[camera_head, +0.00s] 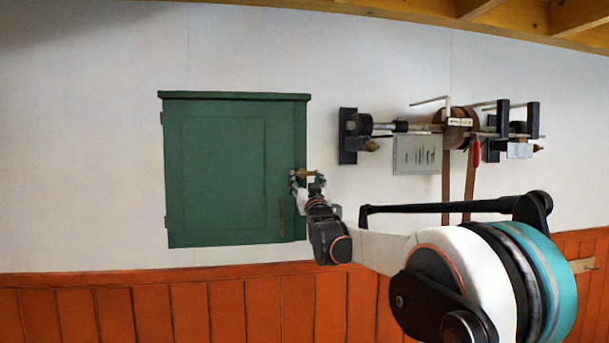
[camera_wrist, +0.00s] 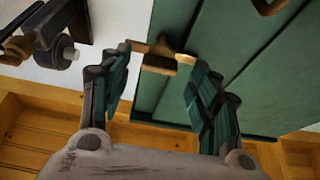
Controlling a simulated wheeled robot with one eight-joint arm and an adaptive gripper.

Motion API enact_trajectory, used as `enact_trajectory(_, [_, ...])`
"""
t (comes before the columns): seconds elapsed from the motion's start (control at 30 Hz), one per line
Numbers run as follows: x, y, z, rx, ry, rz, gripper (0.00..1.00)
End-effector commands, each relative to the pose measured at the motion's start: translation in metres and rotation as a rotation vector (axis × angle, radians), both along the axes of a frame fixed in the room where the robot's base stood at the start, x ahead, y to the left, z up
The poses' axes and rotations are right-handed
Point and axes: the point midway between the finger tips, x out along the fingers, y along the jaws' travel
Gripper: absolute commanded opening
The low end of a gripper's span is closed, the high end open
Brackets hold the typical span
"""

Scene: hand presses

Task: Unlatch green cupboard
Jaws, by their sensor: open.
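The green cupboard (camera_head: 215,170) hangs on the white wall with its door looking closed. A brass latch (camera_head: 306,173) sits at its right edge, about mid-height. My gripper (camera_head: 308,182) is at this latch, at the cupboard's right side. In the wrist view, my gripper (camera_wrist: 158,60) is open, with one finger on each side of the brass latch (camera_wrist: 159,66). The cupboard's green face (camera_wrist: 225,40) fills the upper right there. I cannot tell whether either finger touches the latch. In the head view, the wrist partly hides the fingers.
A thin brass handle (camera_head: 281,217) is low on the door's right side. A wall-mounted shaft with pulleys and belts (camera_head: 457,130) is to the right of the cupboard. A grey plate (camera_head: 415,155) hangs below it. Orange wood panelling (camera_head: 180,310) covers the lower wall.

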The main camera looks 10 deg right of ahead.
Motion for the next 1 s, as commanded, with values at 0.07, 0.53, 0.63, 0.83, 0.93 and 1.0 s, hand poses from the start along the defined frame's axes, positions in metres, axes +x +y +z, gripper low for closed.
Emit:
enact_trajectory(0.07, [0.008,0.0,0.004,0.0,0.0,0.0,0.57])
enact_trajectory(0.53, [0.018,0.0,0.007,0.0,0.0,0.0,0.57])
enact_trajectory(0.63, [0.018,0.0,0.007,0.0,0.0,0.0,0.36])
enact_trajectory(0.83, [0.018,0.0,0.007,0.0,0.0,0.0,0.12])
enact_trajectory(0.93, [0.018,0.0,0.007,-0.002,0.0,0.0,0.13])
enact_trajectory(1.0, [0.018,0.0,0.007,-0.009,0.0,0.0,0.13])
